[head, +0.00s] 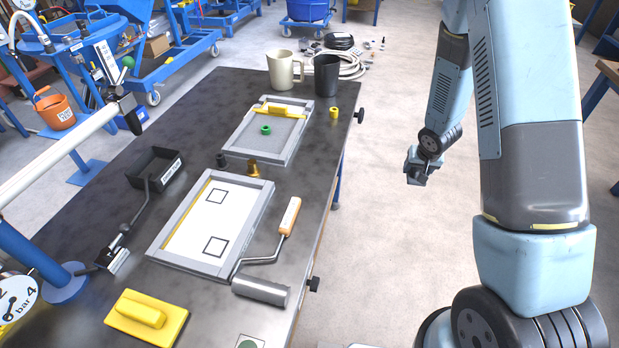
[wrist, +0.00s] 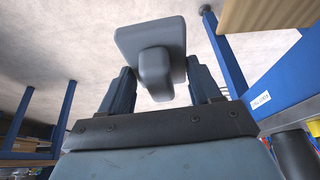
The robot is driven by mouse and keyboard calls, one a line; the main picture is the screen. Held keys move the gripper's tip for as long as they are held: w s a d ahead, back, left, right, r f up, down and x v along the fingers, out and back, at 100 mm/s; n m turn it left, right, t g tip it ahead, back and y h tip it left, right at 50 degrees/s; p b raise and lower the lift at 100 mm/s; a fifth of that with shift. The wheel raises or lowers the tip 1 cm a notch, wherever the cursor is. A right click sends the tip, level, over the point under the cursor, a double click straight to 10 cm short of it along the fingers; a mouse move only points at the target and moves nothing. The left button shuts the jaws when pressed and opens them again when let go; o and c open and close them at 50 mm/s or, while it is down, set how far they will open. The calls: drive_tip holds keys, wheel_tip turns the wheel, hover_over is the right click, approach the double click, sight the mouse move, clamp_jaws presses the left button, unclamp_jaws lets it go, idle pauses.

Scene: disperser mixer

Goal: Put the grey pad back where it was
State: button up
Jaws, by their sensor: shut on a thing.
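The grey pad (wrist: 152,38) is in my gripper (wrist: 160,80). In the wrist view its grey handle (wrist: 156,72) sits between the two fingers, and its flat plate lies beyond them. In the head view my gripper (head: 418,165) is shut on the pad and hangs over bare floor, to the right of the table and apart from it. The pad is small and partly hidden there. A yellow pad (head: 146,316) of a similar handled shape lies on the table's near left part.
The dark table (head: 108,250) carries a frame with two printed squares (head: 205,232), a frame with a yellow bar (head: 272,142), a roller (head: 262,290), a black tray (head: 160,168), two mugs (head: 285,70) and a green-dot plate (head: 250,342). Side knobs stick out at the right edge.

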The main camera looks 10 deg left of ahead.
drive_tip(key=s+a+r, duration=0.5)
drive_tip(key=a, duration=0.3)
drive_tip(key=s+a+r, duration=0.5)
drive_tip(key=a, duration=0.3)
drive_tip(key=s+a+r, duration=0.4)
drive_tip(key=s+r, duration=0.1)
drive_tip(key=s, duration=0.2)
drive_tip(key=s+a+r, duration=0.4)
drive_tip(key=s+r, duration=0.1)
drive_tip(key=s, duration=0.3)
approach(312, 174)
drive_tip(key=shift+w+d+f+m, duration=0.25)
drive_tip(key=shift+w+f+m, duration=0.15)
drive_tip(key=shift+w+f, duration=0.25)
drive_tip(key=shift+w+a+f, duration=0.45)
drive_tip(key=shift+w+f, duration=0.15)
drive_tip(key=shift+f, duration=1.6)
